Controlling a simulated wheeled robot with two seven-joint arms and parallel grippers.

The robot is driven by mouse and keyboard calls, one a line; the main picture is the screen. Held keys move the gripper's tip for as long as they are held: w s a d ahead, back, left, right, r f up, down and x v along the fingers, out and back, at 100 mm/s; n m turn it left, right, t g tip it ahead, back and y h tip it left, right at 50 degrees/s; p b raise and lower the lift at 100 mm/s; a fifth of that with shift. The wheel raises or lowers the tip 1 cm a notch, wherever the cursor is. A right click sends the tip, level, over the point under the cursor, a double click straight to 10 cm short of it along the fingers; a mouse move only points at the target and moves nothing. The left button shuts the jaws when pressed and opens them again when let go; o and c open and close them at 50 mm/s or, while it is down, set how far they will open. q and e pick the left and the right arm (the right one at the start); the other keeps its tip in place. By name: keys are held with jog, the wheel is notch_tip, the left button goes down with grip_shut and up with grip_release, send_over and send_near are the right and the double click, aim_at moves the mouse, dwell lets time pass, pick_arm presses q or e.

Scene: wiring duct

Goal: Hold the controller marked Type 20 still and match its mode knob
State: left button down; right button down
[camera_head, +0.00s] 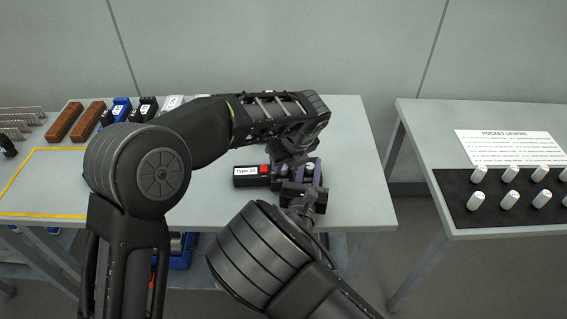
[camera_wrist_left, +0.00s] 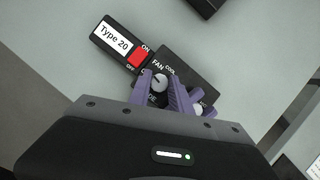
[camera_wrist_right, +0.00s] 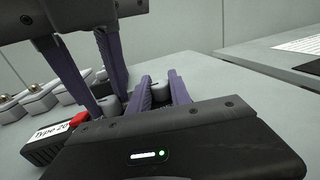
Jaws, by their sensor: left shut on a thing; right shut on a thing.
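The controller marked Type 20 (camera_head: 247,171) is a dark box with a white label and a red switch, lying on the grey table. It also shows in the left wrist view (camera_wrist_left: 112,38). My left gripper (camera_wrist_left: 162,86) comes from above with its purple fingers shut around the grey mode knob (camera_wrist_left: 159,83), beside FAN and COOL markings. The lower markings are partly hidden. My right gripper (camera_wrist_right: 163,90) is low at the controller's right end, shut on a pale, knob-like part (camera_wrist_right: 160,92). The fingers hide much of that end.
Brown blocks (camera_head: 64,122) and other devices stand at the table's back left. A yellow outline (camera_head: 40,150) marks an area at the left. A separate table at the right holds a dark mat (camera_head: 450,190) with several white levers. My two grippers are very close together.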

pick_arm(q)
jog(key=shift+n+y, duration=0.4)
jog(key=shift+n, duration=0.8)
jog(key=c, duration=1.5)
grip_release()
jog(key=shift+o, duration=0.2)
jog(key=shift+g, duration=0.3)
jog(key=v, duration=1.2)
pick_arm(e)
jog(key=c, duration=1.1)
grip_release()
